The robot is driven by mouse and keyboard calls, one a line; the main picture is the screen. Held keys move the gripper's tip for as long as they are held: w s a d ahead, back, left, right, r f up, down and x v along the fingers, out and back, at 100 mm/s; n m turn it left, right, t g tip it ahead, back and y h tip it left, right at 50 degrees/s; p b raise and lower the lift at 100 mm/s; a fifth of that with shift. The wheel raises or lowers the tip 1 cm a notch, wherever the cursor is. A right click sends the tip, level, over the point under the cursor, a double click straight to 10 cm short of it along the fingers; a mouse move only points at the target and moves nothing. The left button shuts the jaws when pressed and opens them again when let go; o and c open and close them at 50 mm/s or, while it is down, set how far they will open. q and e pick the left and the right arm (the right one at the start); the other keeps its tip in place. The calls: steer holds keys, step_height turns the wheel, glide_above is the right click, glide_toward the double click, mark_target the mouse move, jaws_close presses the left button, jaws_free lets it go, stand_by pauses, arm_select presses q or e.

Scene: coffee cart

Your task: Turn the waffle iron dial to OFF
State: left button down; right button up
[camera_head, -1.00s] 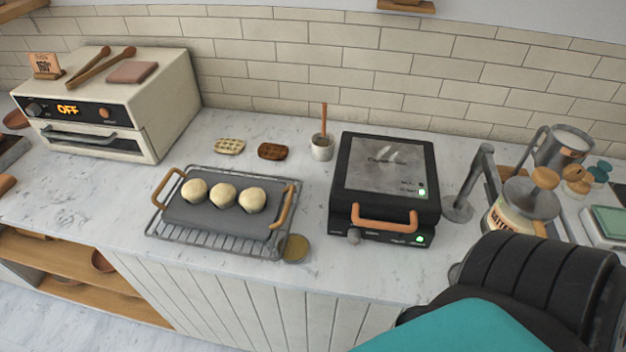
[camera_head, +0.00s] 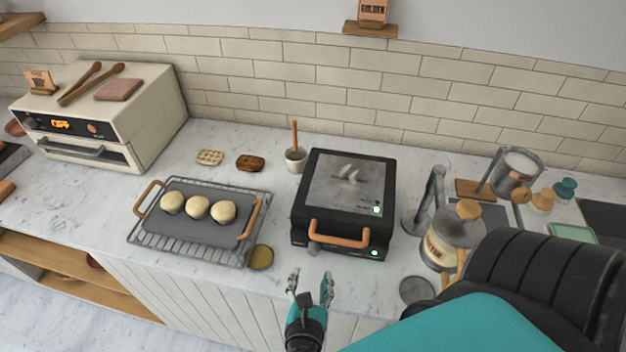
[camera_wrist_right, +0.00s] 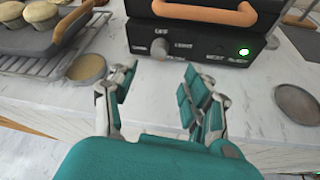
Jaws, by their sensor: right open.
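The waffle iron (camera_head: 342,195) is a black box with a shut lid and a wooden front handle, standing on the marble counter. Its dial (camera_head: 313,248) is a small grey knob low on the left of the front face. A green light (camera_wrist_right: 244,51) glows at the right of the panel. My right gripper (camera_head: 312,284) is open and empty in front of the counter edge, below the dial. In the right wrist view its fingers (camera_wrist_right: 157,88) are apart, short of the dial. My left gripper is out of view.
A rack with a grey tray of buns (camera_head: 188,220) and a small round dish (camera_head: 260,257) stand left of the waffle iron. A batter jar (camera_head: 449,240) and a round grey disc (camera_head: 417,290) are to its right. An oven (camera_head: 105,110) stands far left.

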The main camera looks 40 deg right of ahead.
mark_target(313, 253)
steer(key=p+x, duration=0.1)
steer(key=x, duration=0.6)
steer(key=shift+w+f, duration=0.15)
steer(key=shift+w, duration=0.15)
steer(key=shift+w+d+f+p, duration=0.2)
steer(key=shift+w+d+p, duration=0.1)
steer(key=shift+d, duration=0.05)
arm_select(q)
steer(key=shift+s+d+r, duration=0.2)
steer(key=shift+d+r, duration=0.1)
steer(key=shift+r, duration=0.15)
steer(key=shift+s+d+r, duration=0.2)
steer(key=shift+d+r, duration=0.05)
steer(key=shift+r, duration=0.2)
arm_select(e)
steer(key=shift+c, duration=0.9)
jaws_close()
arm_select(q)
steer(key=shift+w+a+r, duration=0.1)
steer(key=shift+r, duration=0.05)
